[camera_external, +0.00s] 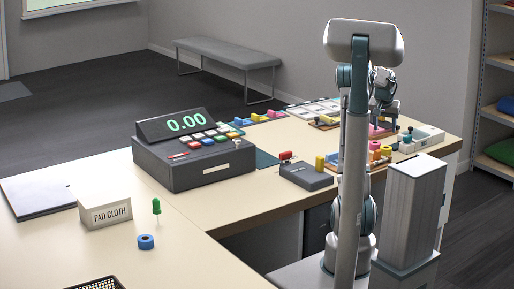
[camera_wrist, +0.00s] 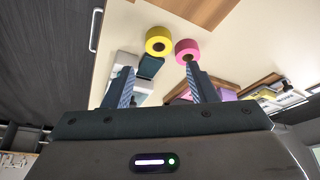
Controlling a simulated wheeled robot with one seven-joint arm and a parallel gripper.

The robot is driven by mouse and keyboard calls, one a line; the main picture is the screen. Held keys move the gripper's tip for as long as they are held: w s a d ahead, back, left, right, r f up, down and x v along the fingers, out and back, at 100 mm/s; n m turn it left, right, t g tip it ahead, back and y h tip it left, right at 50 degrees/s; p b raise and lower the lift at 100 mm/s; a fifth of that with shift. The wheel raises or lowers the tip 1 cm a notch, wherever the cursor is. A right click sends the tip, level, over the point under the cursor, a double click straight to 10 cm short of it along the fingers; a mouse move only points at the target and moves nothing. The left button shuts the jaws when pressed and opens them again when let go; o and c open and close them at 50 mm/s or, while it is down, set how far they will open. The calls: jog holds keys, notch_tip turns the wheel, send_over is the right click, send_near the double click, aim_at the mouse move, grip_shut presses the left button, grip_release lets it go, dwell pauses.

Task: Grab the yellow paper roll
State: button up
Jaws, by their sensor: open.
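The yellow paper roll (camera_wrist: 158,40) shows in the wrist view as a short ring with a dark hole, just beyond and between my fingertips. A pink roll (camera_wrist: 187,51) sits close to its right, near the tip of my right-hand finger. My gripper (camera_wrist: 158,76) is open with nothing between its fingers. In the external view my gripper (camera_external: 385,114) is above the right part of the counter. A small yellow item (camera_external: 386,151), which looks like the roll, stands below it among orange and pink ones; my arm partly hides this area.
A cash register (camera_external: 192,150) stands mid-counter, with a dark device (camera_external: 306,176) right of it. A white tray (camera_external: 425,137) is near the rolls. A sign (camera_external: 105,213), green pin (camera_external: 156,207) and blue roll (camera_external: 146,242) stand on the clearer left counter.

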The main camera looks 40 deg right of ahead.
jog(key=x, duration=0.5)
jog(key=shift+w+d+f, duration=0.1)
jog(key=shift+f, duration=0.3)
jog(key=shift+p+x, duration=0.8)
jog(key=shift+x, duration=1.75)
jog(key=shift+d, duration=0.15)
jog(key=c, duration=0.7)
